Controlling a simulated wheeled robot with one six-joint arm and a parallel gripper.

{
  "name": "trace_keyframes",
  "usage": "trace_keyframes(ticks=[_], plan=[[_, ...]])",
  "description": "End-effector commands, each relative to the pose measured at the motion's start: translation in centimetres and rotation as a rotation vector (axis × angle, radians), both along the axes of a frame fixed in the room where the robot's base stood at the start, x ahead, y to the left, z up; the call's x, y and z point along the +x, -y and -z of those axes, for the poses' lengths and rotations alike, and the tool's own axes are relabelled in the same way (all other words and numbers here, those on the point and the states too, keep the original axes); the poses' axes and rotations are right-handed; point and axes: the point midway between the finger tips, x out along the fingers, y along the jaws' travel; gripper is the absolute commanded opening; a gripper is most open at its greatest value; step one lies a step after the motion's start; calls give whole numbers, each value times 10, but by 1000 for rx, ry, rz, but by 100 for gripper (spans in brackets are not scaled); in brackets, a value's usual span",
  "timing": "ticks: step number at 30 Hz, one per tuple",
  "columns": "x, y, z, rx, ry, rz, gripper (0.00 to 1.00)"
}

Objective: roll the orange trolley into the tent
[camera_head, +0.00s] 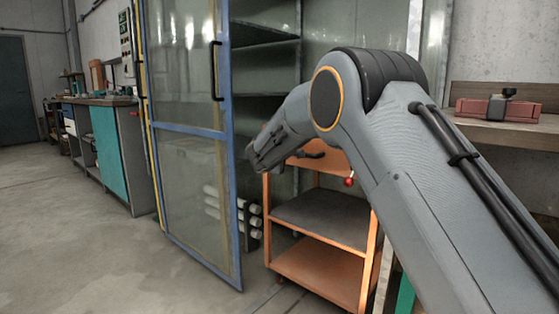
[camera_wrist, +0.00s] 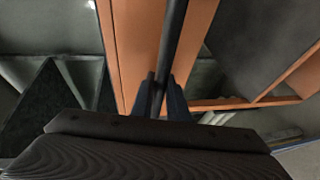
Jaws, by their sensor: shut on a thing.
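The tent (camera_head: 268,90) has a blue-framed, see-through door (camera_head: 190,140) that stands open to the left of the trolley. In the wrist view my gripper (camera_wrist: 160,92) is shut on a dark bar, the trolley's handle (camera_wrist: 172,45), with the trolley's orange panel (camera_wrist: 136,45) behind it. In the head view my arm hides the fingertips. I cannot tell how far the trolley is inside.
Dark shelves (camera_head: 262,36) stand inside the tent, and pale rolls (camera_head: 250,218) lie low behind the door. A bench with a red tool (camera_head: 498,108) is at the right. A teal-fronted cabinet (camera_head: 112,155) stands at the left. The floor (camera_head: 80,240) at the left front is clear.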

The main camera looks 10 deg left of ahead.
Motion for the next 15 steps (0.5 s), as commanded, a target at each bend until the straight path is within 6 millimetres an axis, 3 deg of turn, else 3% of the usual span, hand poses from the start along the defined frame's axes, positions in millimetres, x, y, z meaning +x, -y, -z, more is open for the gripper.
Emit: trace_keyframes(ticks=[15], plan=[[9,2,0,0,0,-7,0]])
